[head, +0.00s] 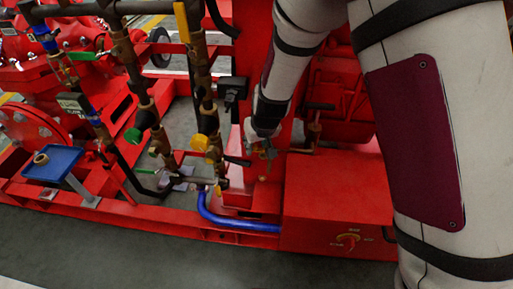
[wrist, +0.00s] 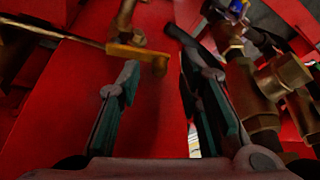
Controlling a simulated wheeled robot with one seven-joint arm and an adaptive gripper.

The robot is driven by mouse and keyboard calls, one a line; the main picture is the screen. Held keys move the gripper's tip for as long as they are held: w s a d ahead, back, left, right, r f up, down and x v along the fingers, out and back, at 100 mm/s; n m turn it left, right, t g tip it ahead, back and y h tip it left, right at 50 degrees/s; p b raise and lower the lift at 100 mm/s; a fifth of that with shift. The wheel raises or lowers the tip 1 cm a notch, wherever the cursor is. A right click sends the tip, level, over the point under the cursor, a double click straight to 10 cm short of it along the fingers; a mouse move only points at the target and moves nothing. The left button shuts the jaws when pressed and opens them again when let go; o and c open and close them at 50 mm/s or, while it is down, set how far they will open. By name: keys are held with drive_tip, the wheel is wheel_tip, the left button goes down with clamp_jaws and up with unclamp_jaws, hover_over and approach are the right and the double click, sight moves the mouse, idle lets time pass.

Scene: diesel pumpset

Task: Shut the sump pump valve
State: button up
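No readable label marks the sump pump valve, so I cannot tell for sure which fitting it is. In the wrist view, a brass valve with a long thin lever (wrist: 62,34) lies just beyond my left finger. In the head view my gripper (head: 262,150) is small and dark, pointing down beside a red upright post. A red rotary handle (head: 348,240) with white lettering sits on the front of the red base box; the lettering is too small to read.
Brass pipework with a yellow knob (head: 201,143), a green knob (head: 133,136) and a yellow lever (head: 182,22) stands left of my gripper. Brass fittings (wrist: 280,78) crowd my right finger. A blue hose (head: 235,225) runs low. The grey floor in front is clear.

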drive_tip(key=shift+w+a+f, duration=0.1)
drive_tip(key=shift+w+f, duration=0.05)
drive_tip(key=shift+f, duration=0.2)
drive_tip(key=shift+c, duration=0.3)
clamp_jaws()
drive_tip(key=shift+w+a+r+m+p, duration=0.15)
drive_tip(key=shift+m+p, duration=0.35)
drive_tip(key=shift+p, duration=0.55)
drive_tip(key=shift+w+m+h+p, duration=0.25)
drive_tip(key=shift+m+h+p, duration=0.15)
drive_tip(key=shift+m+p, duration=0.5)
